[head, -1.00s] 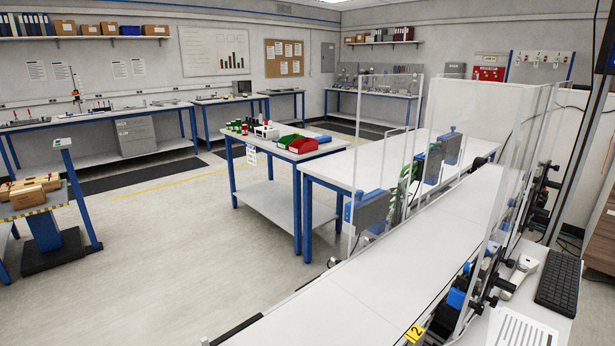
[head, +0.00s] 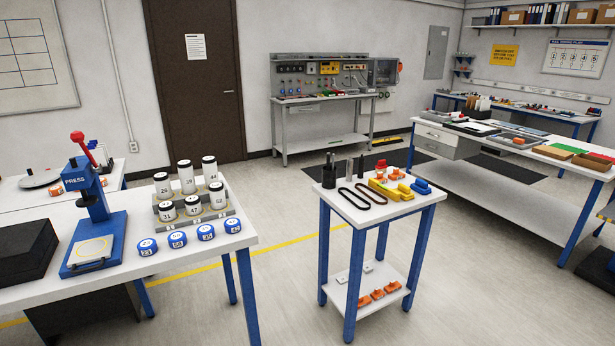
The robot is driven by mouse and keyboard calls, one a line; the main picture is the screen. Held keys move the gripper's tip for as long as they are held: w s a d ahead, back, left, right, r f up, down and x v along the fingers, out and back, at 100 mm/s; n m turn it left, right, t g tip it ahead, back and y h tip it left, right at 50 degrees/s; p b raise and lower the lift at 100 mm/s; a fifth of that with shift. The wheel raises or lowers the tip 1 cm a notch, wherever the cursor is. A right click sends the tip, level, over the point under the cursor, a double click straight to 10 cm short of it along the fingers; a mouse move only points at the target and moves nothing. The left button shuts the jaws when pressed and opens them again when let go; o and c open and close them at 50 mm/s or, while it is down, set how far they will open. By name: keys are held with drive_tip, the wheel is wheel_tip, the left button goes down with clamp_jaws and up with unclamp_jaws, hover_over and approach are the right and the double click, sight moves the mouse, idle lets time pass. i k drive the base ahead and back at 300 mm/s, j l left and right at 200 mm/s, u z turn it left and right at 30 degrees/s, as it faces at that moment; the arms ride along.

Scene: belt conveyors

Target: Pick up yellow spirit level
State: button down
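A long yellow bar (head: 388,190) lies on top of a small white table with blue legs (head: 350,212), right of centre in the head view. It may be the yellow spirit level, but no vial can be made out at this size. Small yellow pieces (head: 404,188) lie close against it, and I cannot tell whether they are part of it. My gripper is not in view.
Two black belt loops (head: 362,197), a dark cup (head: 329,172), red pieces (head: 381,166) and blue pieces (head: 421,186) share the small table. A left bench holds a blue press (head: 92,205) and numbered cylinders (head: 187,178). Floor between the tables is clear.

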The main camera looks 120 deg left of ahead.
sight(390, 193)
drive_tip(key=u, duration=2.85)
drive_tip(key=i+l, duration=0.2)
drive_tip(key=l, duration=0.15)
drive_tip(key=i+l, duration=0.2)
drive_tip(key=l, duration=0.2)
drive_tip(key=i+l+u, duration=0.1)
drive_tip(key=i+l, duration=0.3)
drive_tip(key=l, duration=0.35)
drive_tip(key=i+l+u, duration=0.1)
drive_tip(key=l, duration=0.3)
drive_tip(key=i+l, duration=0.5)
drive_tip(key=l, duration=0.3)
drive_tip(key=u, duration=0.05)
